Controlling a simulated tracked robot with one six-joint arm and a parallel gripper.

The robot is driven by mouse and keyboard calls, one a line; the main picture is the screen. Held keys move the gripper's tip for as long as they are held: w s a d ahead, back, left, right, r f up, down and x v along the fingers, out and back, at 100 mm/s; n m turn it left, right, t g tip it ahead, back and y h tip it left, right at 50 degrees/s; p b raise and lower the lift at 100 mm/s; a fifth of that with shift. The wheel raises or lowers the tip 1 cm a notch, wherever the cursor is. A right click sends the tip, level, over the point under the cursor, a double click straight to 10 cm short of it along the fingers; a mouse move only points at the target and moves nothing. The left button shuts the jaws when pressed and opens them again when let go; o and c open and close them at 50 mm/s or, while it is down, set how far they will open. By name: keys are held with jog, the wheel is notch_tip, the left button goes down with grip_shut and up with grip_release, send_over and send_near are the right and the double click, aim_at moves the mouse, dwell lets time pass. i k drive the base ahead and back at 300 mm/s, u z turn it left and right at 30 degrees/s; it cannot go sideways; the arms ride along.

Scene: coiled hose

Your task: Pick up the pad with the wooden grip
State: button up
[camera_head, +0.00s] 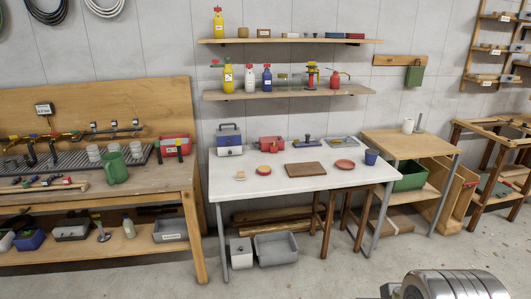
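Several small things lie on the white table (225,186), and I cannot tell for certain which is the pad with the wooden grip. A small pale, wood-coloured piece (240,176) lies near the front left of the tabletop. A round red thing with a yellowish top (264,170) lies just right of it. A dark blue piece with an upright part (309,140) stands near the back. No gripper fingers show. A metal cylinder at the bottom right looks like part of my arm, well apart from the table.
A brown board (305,169), red dish (345,164) and blue cup (371,157) stand on the table. Boxes (229,150) and a grey tray (343,142) line its back. Shelves (290,94) hang above. A wooden workbench (150,185) is left; the floor in front is clear.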

aim_at(241, 176)
jog(key=u, duration=0.05)
jog(key=i, duration=1.5)
jog(key=u, duration=0.6)
jog(key=i, duration=0.65)
jog(key=u, duration=1)
jog(key=i, duration=0.85)
jog(key=u, duration=0.5)
